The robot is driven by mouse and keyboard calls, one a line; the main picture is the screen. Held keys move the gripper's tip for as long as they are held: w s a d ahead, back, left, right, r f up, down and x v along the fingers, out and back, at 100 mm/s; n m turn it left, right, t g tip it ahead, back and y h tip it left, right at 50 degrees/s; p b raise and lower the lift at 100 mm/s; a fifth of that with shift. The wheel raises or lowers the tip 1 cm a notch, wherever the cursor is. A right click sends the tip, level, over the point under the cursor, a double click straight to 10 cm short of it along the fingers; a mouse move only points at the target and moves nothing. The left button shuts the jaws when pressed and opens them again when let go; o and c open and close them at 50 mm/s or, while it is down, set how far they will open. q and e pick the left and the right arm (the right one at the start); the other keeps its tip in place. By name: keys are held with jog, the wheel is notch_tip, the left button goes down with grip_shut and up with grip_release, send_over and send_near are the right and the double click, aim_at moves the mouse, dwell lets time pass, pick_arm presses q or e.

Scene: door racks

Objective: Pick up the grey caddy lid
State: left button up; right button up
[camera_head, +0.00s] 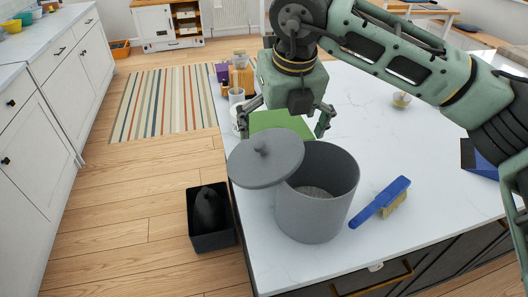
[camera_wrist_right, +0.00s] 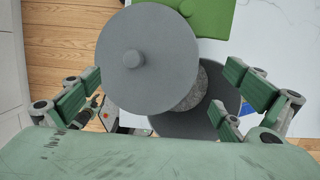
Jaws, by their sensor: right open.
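The grey caddy lid (camera_head: 268,168) is a round disc with a small knob on top. It lies off-centre to the left in the head view, overlapping the left rim of the grey caddy (camera_head: 318,210), whose opening partly shows. In the right wrist view the lid (camera_wrist_right: 160,72) and its knob (camera_wrist_right: 133,58) are large, with the caddy's opening (camera_wrist_right: 215,95) partly behind it. My right gripper (camera_head: 286,118) is open and empty, above and behind the lid, its fingers spread wide. In the wrist view its fingers (camera_wrist_right: 163,88) stand either side, apart from the knob. My left gripper is not in view.
A blue brush (camera_head: 381,203) lies right of the caddy on the white worktop (camera_head: 370,120). A green board (camera_head: 279,121) lies behind it. A dark bin (camera_head: 211,236) stands on the floor at left. Jars and a wooden block (camera_head: 242,78) stand at the back left.

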aim_at(277, 147)
jog(key=p+x, duration=0.1)
jog(key=x, duration=0.2)
jog(key=shift+w+f, duration=0.15)
jog(key=shift+f, duration=0.2)
jog(key=shift+w+f, duration=0.1)
jog(key=shift+f, duration=0.2)
jog(key=shift+c, duration=0.5)
jog(key=c, duration=0.9)
jog(key=shift+c, duration=0.2)
jog(key=shift+r, duration=0.1)
